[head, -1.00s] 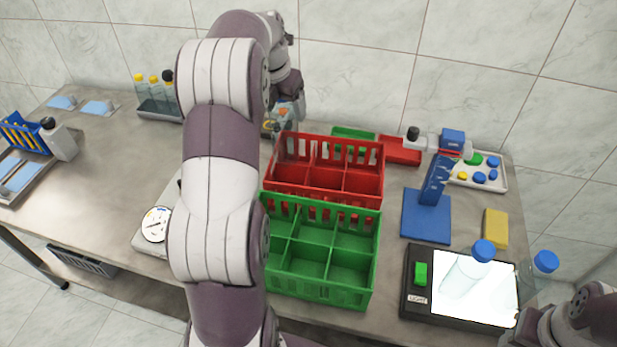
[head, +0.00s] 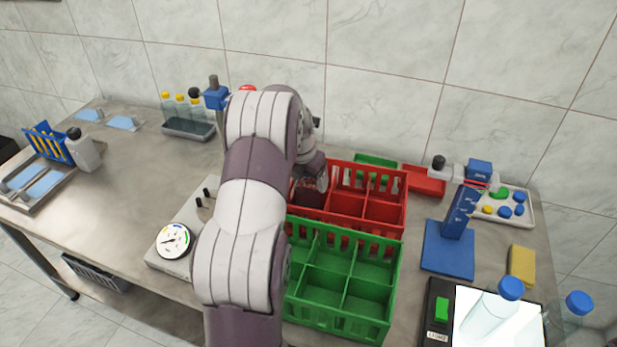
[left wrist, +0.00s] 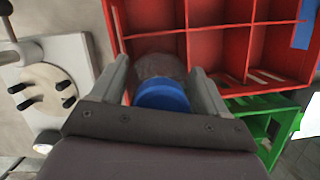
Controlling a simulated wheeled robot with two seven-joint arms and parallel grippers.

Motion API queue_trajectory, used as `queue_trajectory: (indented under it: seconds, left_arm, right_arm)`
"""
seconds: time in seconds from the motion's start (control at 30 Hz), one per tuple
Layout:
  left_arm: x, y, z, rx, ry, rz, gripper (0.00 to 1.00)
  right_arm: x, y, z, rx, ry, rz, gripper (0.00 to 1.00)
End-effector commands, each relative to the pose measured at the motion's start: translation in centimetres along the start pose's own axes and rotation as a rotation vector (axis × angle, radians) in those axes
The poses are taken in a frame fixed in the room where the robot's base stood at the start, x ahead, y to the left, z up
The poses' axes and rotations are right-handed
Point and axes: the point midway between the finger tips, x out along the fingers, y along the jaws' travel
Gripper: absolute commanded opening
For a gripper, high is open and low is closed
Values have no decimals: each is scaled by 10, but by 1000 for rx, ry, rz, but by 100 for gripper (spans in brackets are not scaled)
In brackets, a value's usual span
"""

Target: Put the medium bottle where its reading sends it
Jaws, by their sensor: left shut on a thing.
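My left gripper (left wrist: 160,68) is shut on a bottle (left wrist: 162,96) with a blue cap and a clear-looking body. In the left wrist view the bottle is seen from its cap end, at the near edge of a red crate (left wrist: 220,28). In the head view the left gripper (head: 311,188) is at the left back part of the red crate (head: 362,227); the bottle is hidden there. A green crate (head: 340,326) stands in front of the red one. I cannot tell how deep the bottle is. My right gripper is not in view.
A lit panel (head: 470,335) has a blue-capped bottle (head: 505,300) on it and another (head: 577,306) at its right. A blue stand (head: 447,250), yellow block (head: 521,265) and cap tray (head: 527,216) are at right. A dial device (head: 174,240) is left of the crates.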

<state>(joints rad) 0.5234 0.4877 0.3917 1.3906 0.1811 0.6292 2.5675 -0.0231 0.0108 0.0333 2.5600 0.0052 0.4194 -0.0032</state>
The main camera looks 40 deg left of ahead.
Motion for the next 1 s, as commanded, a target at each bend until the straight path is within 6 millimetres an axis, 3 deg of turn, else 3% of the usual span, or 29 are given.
queue_trajectory:
  seconds: [0.07, 0.1, 0.17, 0.47, 0.8, 1.0]
  left_arm:
    - [2, 0, 0, 0, -1, 0, 0]
    - [3, 0, -1, 0, 1, -1, 84]
    - [2, 0, -1, 0, 1, -1, 100]
    - [-5, 0, 1, 0, 0, 0, 100]
    - [-89, 1, 1, -1, -2, 1, 100]
    - [-117, -1, 0, 13, 2, -2, 100]
  right_arm:
    - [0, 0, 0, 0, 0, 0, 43]
    - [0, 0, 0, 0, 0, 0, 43]
    - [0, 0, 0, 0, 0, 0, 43]
    - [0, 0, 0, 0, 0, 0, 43]
    - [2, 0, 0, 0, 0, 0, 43]
    - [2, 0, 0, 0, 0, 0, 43]
